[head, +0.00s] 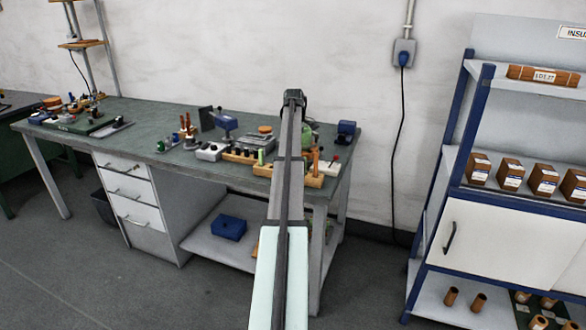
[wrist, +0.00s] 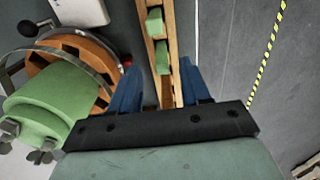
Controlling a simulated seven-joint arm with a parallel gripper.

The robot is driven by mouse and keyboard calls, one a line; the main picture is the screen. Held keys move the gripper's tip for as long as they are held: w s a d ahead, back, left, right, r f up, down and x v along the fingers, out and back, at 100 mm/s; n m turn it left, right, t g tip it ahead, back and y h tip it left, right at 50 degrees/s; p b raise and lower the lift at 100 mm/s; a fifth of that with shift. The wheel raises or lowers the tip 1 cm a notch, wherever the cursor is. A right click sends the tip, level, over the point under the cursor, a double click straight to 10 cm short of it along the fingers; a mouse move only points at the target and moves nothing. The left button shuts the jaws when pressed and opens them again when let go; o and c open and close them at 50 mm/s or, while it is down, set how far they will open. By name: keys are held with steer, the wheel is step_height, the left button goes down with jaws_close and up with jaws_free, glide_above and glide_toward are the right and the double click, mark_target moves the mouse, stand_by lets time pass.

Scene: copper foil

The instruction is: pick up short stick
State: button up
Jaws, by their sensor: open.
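In the wrist view, the two blue fingers of my gripper (wrist: 159,68) are spread apart with nothing held between them. A wooden rack (wrist: 174,42) runs up the picture through the gap between the fingers. Two green pieces show in it, one near the fingertips (wrist: 162,58) and one further up (wrist: 155,22). I cannot tell whether either is the short stick. In the head view, a green upright piece (head: 261,157) stands at a wooden rack on the bench. My arm crosses this view and the fingers cannot be made out.
A green clamp-like object (wrist: 55,100) with an orange-brown round part (wrist: 70,62) lies close left of my gripper. The green-topped bench (head: 150,135) holds several tools and blocks. Open floor (wrist: 240,50) with a yellow-black stripe shows at right. A shelf unit (head: 470,130) stands right of the bench.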

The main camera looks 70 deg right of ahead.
steer(key=f, duration=0.5)
steer(key=shift+w+a, duration=0.1)
steer(key=shift+w, duration=0.2)
steer(key=shift+r, duration=0.1)
jaws_close()
